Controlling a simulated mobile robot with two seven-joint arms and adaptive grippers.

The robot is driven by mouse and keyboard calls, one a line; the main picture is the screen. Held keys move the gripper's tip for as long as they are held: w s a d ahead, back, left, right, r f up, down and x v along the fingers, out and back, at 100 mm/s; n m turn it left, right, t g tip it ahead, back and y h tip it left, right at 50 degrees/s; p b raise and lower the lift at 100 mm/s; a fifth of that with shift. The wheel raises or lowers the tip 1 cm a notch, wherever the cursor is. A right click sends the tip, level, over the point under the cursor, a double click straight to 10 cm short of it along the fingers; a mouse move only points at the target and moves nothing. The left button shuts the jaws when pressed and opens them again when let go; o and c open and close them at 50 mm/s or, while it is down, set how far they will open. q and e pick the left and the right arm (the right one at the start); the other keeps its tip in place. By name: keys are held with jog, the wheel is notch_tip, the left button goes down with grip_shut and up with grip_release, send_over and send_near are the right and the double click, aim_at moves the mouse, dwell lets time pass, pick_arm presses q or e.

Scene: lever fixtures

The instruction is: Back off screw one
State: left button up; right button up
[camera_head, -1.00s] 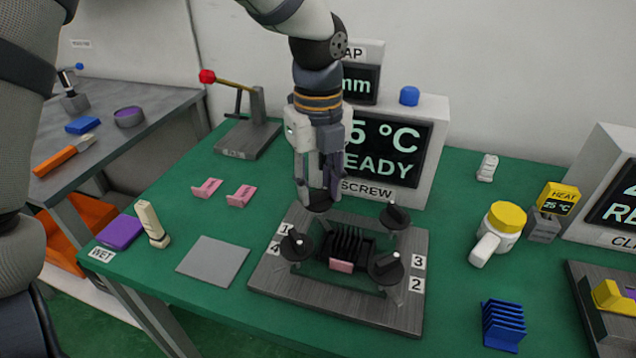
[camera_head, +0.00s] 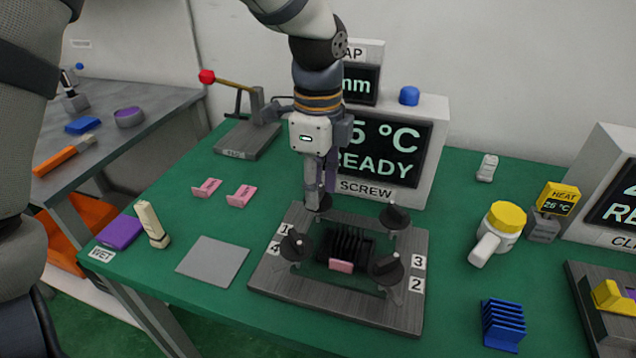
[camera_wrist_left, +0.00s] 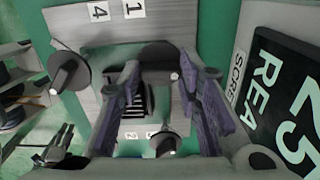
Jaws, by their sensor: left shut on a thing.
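The fixture plate (camera_head: 340,310) carries black screw knobs at its corners. Screw one, the back-left black knob (camera_head: 319,205), stands by the label 1 (camera_head: 285,229). My left gripper (camera_head: 319,192) points down over it and is shut on it, partly hiding it. In the left wrist view the dark knob (camera_wrist_left: 160,52) lies between the fingertips, below the label 1 (camera_wrist_left: 134,8). The front-left knob (camera_head: 295,246) by label 4, the back-right knob (camera_head: 395,216) and the front-right knob (camera_head: 386,267) are untouched. My right gripper is out of view.
A black finned block (camera_head: 348,243) with a pink piece (camera_head: 341,266) sits amid the knobs. The SCREW display (camera_head: 385,155) stands close behind the gripper. A grey pad (camera_head: 213,261) and pink brackets (camera_head: 241,196) lie to the left. Green table to the right is partly clear.

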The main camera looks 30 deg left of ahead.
pick_arm(q)
jog(key=n, duration=1.3)
jog(key=shift+n, duration=0.4)
jog(key=n, duration=1.3)
jog(key=shift+n, duration=0.6)
jog(key=o, duration=1.1)
jog(key=shift+o, duration=0.2)
